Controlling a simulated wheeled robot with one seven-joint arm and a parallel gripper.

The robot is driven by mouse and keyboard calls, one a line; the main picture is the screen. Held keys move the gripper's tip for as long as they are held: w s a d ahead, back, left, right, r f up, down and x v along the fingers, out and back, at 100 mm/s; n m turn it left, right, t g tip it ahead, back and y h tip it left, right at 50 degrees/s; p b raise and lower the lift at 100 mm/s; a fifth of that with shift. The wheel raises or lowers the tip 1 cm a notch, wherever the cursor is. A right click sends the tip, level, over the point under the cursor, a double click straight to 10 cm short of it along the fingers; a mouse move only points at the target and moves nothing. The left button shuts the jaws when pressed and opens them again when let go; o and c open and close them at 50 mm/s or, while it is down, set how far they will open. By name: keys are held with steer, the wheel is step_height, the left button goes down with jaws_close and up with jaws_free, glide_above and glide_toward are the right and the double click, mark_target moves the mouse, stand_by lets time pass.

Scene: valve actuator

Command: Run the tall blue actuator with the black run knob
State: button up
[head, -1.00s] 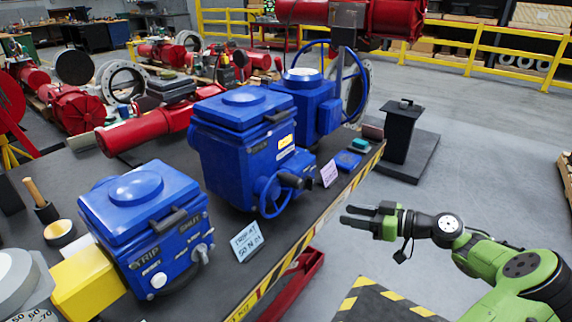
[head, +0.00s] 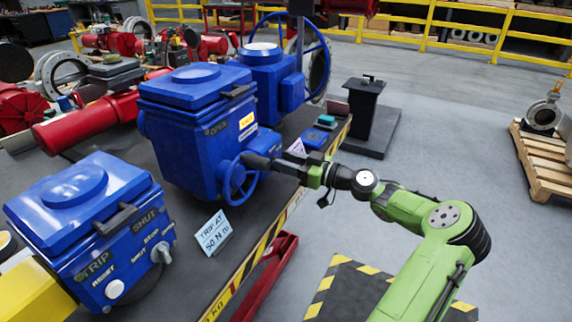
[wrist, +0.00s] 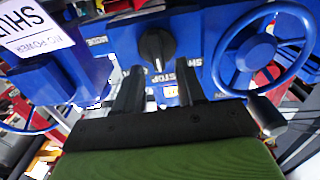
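The tall blue actuator (head: 180,130) stands in the middle of the bench in the head view, with a yellow label and a small blue handwheel (head: 236,182) on its front. My gripper (head: 283,160) is at its right, close to the handwheel in the picture. In the wrist view a black knob (wrist: 157,47) sits on a blue panel by the word STOP. My gripper's fingers (wrist: 160,76) stand apart on either side below it, open and empty; a gap to the knob seems to remain. The knob does not show plainly in the head view.
A blue handwheel (wrist: 265,48) is right of the knob, with a crank handle (wrist: 266,112). A white sign (wrist: 35,27) is at left. A lower blue actuator (head: 85,225) stands front left and another with a big wheel (head: 267,80) behind.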

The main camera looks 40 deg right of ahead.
steer(key=shift+w, duration=0.25)
steer(key=shift+c, duration=0.4)
steer(key=shift+a, duration=0.1)
jaws_close()
